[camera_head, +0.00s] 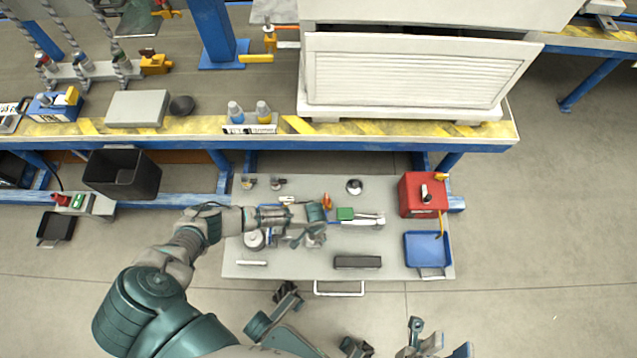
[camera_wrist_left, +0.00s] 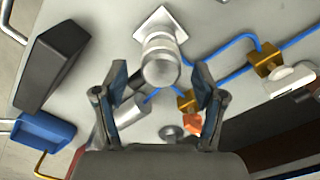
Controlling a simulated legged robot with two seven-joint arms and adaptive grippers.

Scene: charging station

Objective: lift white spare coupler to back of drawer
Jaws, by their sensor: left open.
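A small white coupler (camera_head: 287,200), which looks like the spare, lies on the grey drawer (camera_head: 300,268) toward its back left. It also shows at the right edge of the left wrist view (camera_wrist_left: 291,82), beside a brass fitting (camera_wrist_left: 264,58). Parts of my right gripper (camera_head: 440,342) show at the bottom edge, cut off.
A blue tray (camera_head: 427,248) and a black block (camera_head: 358,262) lie nearer the front. Blue tubing (camera_wrist_left: 228,47) crosses near the coupler.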

